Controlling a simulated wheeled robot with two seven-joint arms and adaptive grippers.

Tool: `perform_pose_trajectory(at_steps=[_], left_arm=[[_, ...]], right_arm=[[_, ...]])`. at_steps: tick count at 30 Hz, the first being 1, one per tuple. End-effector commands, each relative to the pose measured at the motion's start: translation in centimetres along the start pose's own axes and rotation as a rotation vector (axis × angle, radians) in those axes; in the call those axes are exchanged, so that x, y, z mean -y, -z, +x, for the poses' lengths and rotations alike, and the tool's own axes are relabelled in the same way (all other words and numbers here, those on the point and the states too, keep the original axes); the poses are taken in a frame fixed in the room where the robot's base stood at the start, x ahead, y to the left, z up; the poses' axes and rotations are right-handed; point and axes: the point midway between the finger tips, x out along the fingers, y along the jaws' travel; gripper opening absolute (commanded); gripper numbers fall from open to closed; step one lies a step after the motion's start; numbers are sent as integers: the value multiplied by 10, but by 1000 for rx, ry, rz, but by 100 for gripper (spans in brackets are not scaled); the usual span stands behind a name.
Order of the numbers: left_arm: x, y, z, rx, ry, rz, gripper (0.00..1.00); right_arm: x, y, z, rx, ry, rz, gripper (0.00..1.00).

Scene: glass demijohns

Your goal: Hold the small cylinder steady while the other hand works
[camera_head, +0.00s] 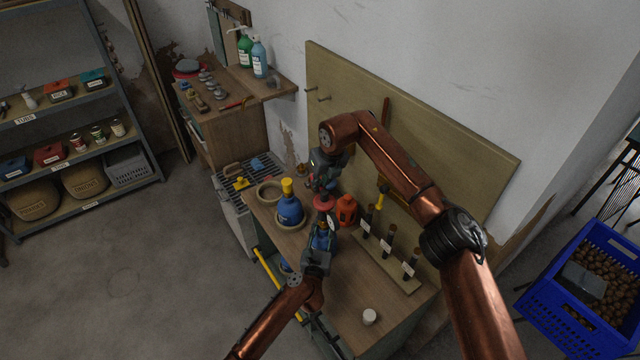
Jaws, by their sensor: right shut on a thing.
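My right gripper (324,186) reaches down over the workbench (340,290) from above. It is shut on a small reddish thing (325,203), which may be the small cylinder; the fingers and the clutter hide its shape. My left gripper (321,240) comes up from the front, just below the reddish thing. Its fingers overlap dark and blue parts, so its opening and any contact are unclear. A blue demijohn with a yellow top (289,209) stands to the left of both grippers. An orange-red vessel (346,209) stands close on their right.
A rack (400,277) with several dark labelled tubes stands right of the grippers. A small white cylindrical thing (369,316) stands alone near the bench's front. An empty ring (268,190) lies beyond the blue demijohn. A board (440,140) rises behind the bench.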

Motion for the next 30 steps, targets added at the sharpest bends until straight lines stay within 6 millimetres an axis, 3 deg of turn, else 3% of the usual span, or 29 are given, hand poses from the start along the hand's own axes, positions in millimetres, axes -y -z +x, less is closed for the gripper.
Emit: perform_pose_trajectory(at_steps=[30], left_arm=[[-1, 1, 0, -2, -2, 1, 0]], right_arm=[[0, 4, 12, 2, -1, 1, 0]])
